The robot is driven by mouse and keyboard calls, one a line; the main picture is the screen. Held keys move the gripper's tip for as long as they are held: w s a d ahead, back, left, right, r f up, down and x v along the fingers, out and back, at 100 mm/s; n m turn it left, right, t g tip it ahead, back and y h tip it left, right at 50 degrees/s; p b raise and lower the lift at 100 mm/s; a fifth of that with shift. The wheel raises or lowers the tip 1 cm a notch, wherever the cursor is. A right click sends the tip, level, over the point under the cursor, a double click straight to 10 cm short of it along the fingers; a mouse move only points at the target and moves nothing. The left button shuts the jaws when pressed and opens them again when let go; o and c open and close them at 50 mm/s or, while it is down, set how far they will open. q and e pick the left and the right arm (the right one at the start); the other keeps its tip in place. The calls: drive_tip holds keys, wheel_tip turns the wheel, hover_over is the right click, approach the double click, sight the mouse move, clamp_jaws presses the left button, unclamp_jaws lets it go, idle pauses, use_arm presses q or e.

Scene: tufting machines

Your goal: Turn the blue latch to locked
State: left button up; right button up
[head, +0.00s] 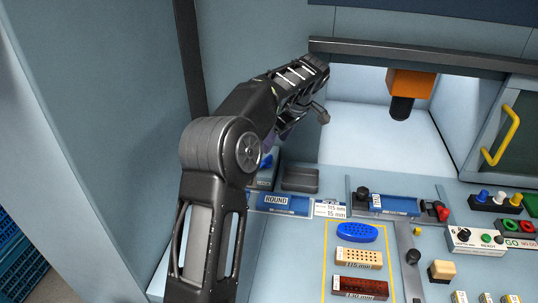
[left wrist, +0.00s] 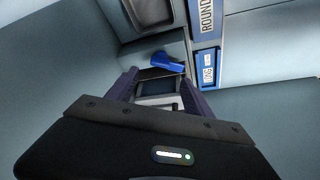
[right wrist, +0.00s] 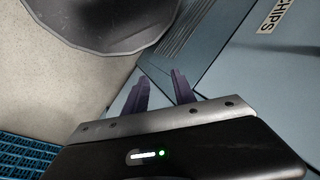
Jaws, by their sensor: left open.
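The blue latch (left wrist: 167,62) shows in the left wrist view, just beyond the fingertips, on a grey block with a dark front. In the head view only a small blue part of it (head: 266,161) shows beside my arm. My left gripper (head: 279,136) is above the latch area and mostly hidden by its own arm. In the left wrist view its two purple fingers (left wrist: 159,78) are apart, with the latch ahead between their tips, and nothing is held. My right gripper (right wrist: 158,78) has its fingers apart and empty, away from the latch.
A dark tray (head: 300,179) and a blue ROUND plate (head: 286,204) lie close to the latch. Blue, tan and dark red blocks stand on the panel. An orange machine head (head: 410,84) hangs at the back. A grey rounded bin (right wrist: 100,20) is near my right gripper.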

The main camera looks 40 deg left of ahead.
sight(269, 164)
use_arm(q)
drive_tip(key=shift+p+x, duration=0.55)
drive_tip(key=shift+x, duration=3.35)
drive_tip(key=shift+c, duration=0.2)
clamp_jaws()
